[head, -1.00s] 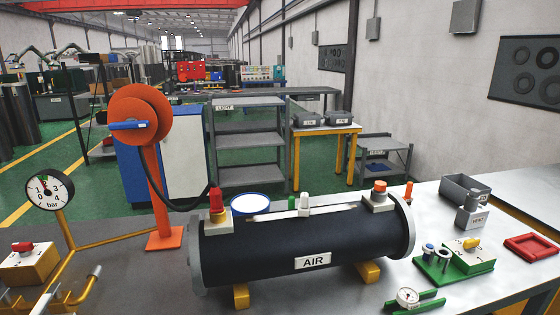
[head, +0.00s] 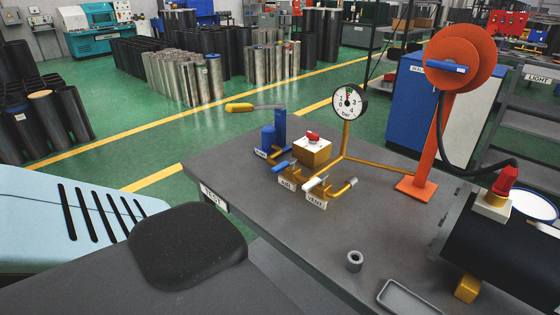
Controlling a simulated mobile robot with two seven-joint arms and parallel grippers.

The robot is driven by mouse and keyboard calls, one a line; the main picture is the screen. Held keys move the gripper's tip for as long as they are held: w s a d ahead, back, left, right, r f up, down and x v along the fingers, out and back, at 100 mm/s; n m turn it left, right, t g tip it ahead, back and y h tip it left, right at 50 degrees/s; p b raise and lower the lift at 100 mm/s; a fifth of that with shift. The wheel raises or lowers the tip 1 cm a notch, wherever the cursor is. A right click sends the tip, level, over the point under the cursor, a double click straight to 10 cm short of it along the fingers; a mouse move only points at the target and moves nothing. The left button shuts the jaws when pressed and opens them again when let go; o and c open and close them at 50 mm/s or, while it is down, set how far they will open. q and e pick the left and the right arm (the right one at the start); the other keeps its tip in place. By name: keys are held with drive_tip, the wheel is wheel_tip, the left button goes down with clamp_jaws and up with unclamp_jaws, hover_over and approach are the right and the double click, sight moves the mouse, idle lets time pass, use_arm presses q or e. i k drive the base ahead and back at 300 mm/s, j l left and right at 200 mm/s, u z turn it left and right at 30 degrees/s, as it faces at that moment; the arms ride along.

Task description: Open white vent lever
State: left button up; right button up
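The white vent lever (head: 317,184) is on the yellow pipework at the middle of the bench, just above a white VENT label (head: 315,201). It is small in the head view, and I cannot tell its exact angle. A blue lever (head: 282,167) sits to its left, above an AIR label (head: 287,184). A round pressure gauge (head: 349,102) stands on the yellow pipe behind, its needle near the 1 mark. Neither of my grippers is in view.
A yellow box with a red button (head: 312,150) stands behind the levers. An orange reel stand (head: 423,150) and a black cylinder (head: 500,245) are to the right. A grey ring (head: 354,261) and a shallow tray (head: 408,297) lie in front. The bench between is clear.

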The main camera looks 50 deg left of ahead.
sight(321, 180)
drive_tip(key=u, duration=1.3)
